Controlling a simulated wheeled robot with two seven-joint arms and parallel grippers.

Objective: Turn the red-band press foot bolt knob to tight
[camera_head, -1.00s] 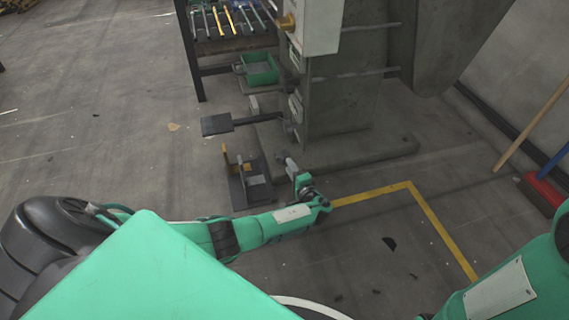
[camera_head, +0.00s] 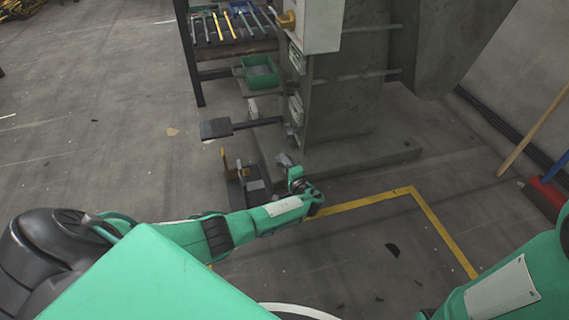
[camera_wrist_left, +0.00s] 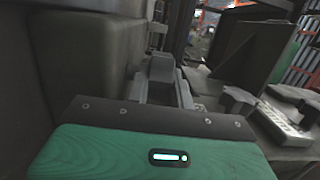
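The grey press (camera_head: 345,110) stands on a grey base slab (camera_head: 350,152). My left gripper (camera_head: 284,160) is low beside the near left corner of that slab. In the left wrist view, the grey finger parts (camera_wrist_left: 163,85) point forward, close to a large grey surface on the left. I cannot tell how far apart the fingers are or whether anything is between them. A dark lobed knob-like part (camera_wrist_left: 238,100) shows right of the fingers, apart from them. I cannot confirm that it is the foot bolt knob. No red band shows on the press. My right gripper is out of view.
A black pedal plate (camera_head: 216,128) sticks out left of the press. A dark floor bracket (camera_head: 240,192) stands beside my left forearm. A green bin (camera_head: 260,72) sits under the tool table (camera_head: 235,45). A red broom head (camera_head: 545,195) is at right. Floor inside the yellow line is mostly clear.

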